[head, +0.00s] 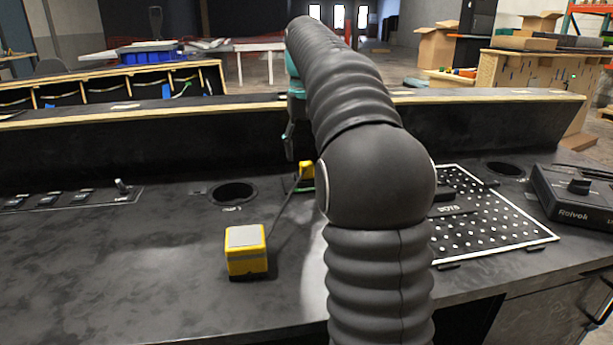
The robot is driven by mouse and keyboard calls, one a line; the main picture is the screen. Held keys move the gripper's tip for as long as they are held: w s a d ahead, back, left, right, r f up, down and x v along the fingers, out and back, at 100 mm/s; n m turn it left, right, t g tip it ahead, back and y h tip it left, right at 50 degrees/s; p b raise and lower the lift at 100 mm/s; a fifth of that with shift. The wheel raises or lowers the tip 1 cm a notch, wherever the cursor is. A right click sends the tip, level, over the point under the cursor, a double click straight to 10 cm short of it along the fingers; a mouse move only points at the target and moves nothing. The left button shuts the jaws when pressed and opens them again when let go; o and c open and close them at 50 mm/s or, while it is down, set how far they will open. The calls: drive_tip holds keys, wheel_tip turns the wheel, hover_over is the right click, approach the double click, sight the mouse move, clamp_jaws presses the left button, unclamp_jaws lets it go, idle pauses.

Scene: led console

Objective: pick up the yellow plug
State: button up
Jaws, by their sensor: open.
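A small yellow piece (306,170), which looks like the yellow plug, sits at the back of the dark console top, partly hidden behind my arm. A dark cable (286,212) runs from it toward a yellow box with a grey top (246,252) nearer the front. My gripper (290,140) is open, pointing down just left of and above the small yellow piece. Only part of it shows beside my arm; the rest is hidden. I see no contact between the gripper and the yellow piece.
A round hole (233,193) lies left of the small yellow piece. Switches (70,198) are at far left. A perforated panel (485,222) and a black box with a knob (577,194) are at right. A raised ledge (170,118) runs behind. The front left surface is clear.

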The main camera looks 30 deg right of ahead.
sight(307, 168)
drive_tip(key=f, duration=0.3)
drive_tip(key=f+b, duration=0.1)
drive_tip(key=f, duration=0.1)
drive_tip(key=shift+w+d+f, duration=0.1)
drive_tip(key=shift+w+d, duration=0.1)
drive_tip(key=shift+d, duration=0.1)
clamp_jaws()
